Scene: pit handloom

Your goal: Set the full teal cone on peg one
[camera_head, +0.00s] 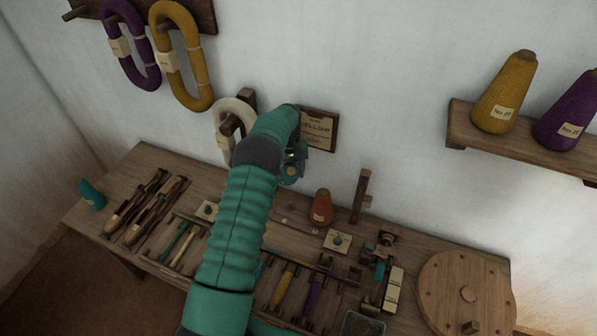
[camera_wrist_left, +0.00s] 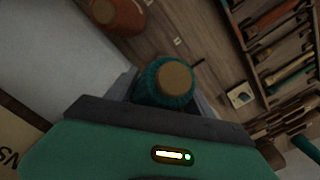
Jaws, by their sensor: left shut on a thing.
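My left gripper (camera_head: 293,158) is near the wall, above the back of the wooden table. In the left wrist view it is shut on a teal cone (camera_wrist_left: 160,84), whose tan top faces the camera between the two fingers. In the head view my arm and gripper mostly hide this cone. A small teal cone (camera_head: 91,194) lies tilted at the table's left end. Pale square plates, one left (camera_head: 207,210) and one right (camera_head: 337,241), each carry a small knob; I cannot tell which thing is peg one. My right gripper is not in view.
A rust-orange cone (camera_head: 321,207) stands at the table's back, right of my gripper. A wooden post (camera_head: 360,196) stands beside it. Wooden shuttles (camera_head: 147,206), tool racks and a round wooden disc (camera_head: 466,294) crowd the table. A wall shelf (camera_head: 520,150) holds yellow and purple cones.

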